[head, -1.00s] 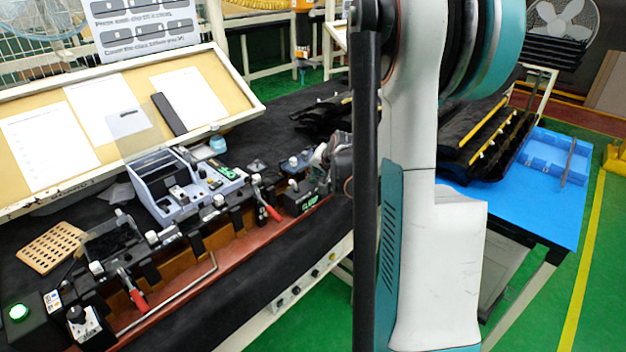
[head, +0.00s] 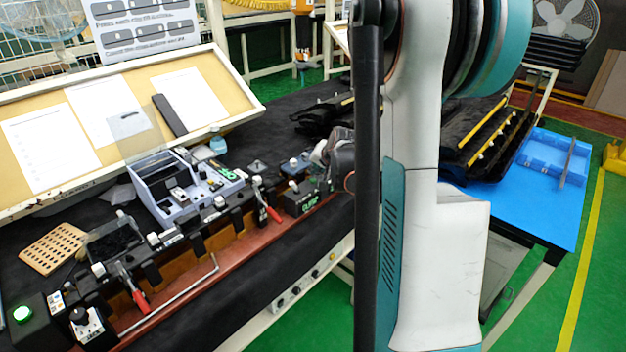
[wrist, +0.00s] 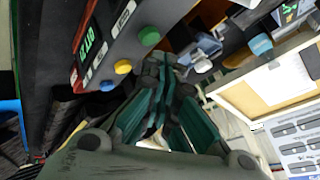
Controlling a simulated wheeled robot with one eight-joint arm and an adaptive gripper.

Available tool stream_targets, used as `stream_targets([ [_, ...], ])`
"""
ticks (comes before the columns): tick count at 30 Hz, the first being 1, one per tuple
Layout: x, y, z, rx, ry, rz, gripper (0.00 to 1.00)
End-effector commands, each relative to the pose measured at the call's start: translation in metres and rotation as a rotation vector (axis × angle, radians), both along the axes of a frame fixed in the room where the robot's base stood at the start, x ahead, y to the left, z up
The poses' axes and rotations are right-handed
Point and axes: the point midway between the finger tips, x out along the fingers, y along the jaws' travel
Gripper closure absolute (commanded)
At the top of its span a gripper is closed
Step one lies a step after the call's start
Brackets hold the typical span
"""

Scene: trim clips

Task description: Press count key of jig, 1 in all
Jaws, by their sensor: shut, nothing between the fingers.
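The jig (head: 228,238) is a long reddish-brown rail with dark blocks, white knobs and red-handled clamps along the bench front. At its right end stands a dark control box (head: 302,198) with green lit characters. In the wrist view the control box (wrist: 103,45) shows a green display, a green button (wrist: 149,36), a yellow button (wrist: 123,66) and a blue button (wrist: 107,85). Their labels are too small to read, so I cannot tell which is the count key. My gripper (wrist: 165,75) is shut and empty, beside the buttons; contact is unclear. In the head view my arm partly hides it.
A blue-grey tray (head: 180,190) with small parts stands behind the jig. A sloped board with papers (head: 60,150) rises behind. A blue table (head: 520,215) is at right.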

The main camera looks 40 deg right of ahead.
Motion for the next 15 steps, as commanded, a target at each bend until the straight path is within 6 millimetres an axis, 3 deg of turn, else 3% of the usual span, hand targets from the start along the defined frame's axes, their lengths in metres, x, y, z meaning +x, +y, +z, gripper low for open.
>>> stream_targets([
  [5,0.000,0.000,0.006,0.000,0.000,0.000,1.00],
  [15,0.000,0.000,0.036,0.000,0.000,0.000,1.00],
])
